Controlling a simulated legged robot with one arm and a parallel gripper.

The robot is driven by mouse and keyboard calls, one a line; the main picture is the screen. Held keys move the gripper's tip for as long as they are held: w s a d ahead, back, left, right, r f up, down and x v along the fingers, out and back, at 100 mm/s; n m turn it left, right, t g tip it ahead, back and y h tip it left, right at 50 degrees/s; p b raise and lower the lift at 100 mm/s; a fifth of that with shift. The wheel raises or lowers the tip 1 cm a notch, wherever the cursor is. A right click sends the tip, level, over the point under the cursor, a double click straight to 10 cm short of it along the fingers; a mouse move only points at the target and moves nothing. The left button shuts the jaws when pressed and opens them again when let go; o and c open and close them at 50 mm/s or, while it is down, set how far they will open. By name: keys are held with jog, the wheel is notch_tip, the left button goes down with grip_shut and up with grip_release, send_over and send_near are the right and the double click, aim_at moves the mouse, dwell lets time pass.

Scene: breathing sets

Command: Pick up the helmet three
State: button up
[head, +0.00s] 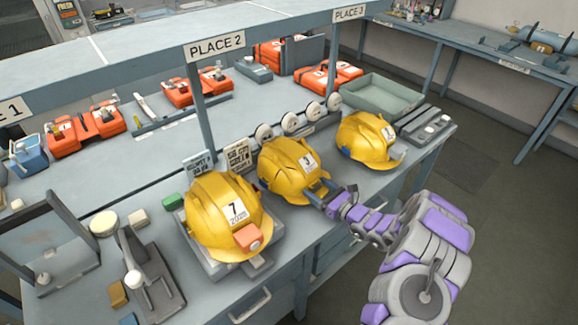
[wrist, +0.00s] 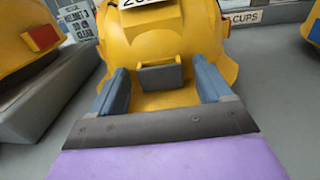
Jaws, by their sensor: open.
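The yellow helmet marked 3 (head: 280,165) sits in the middle of three helmets on the bench. It fills the top middle of the wrist view (wrist: 190,50), its label cut off by the upper edge. My gripper (head: 320,190) is open at the front brim of this helmet. In the wrist view its two blue-grey fingers (wrist: 163,88) stand on either side of a small grey block on the helmet's front. I cannot tell whether the fingers touch the helmet.
A yellow helmet marked 7 (head: 212,205) stands to the left on a grey stand. Another yellow helmet (head: 362,142) is to the right, near a green-grey tray (head: 383,94). A shelf post (head: 200,110) rises behind the helmets.

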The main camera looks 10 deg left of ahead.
jog(key=shift+d, duration=0.15)
jog(key=c, duration=1.4)
jog(key=shift+c, duration=0.2)
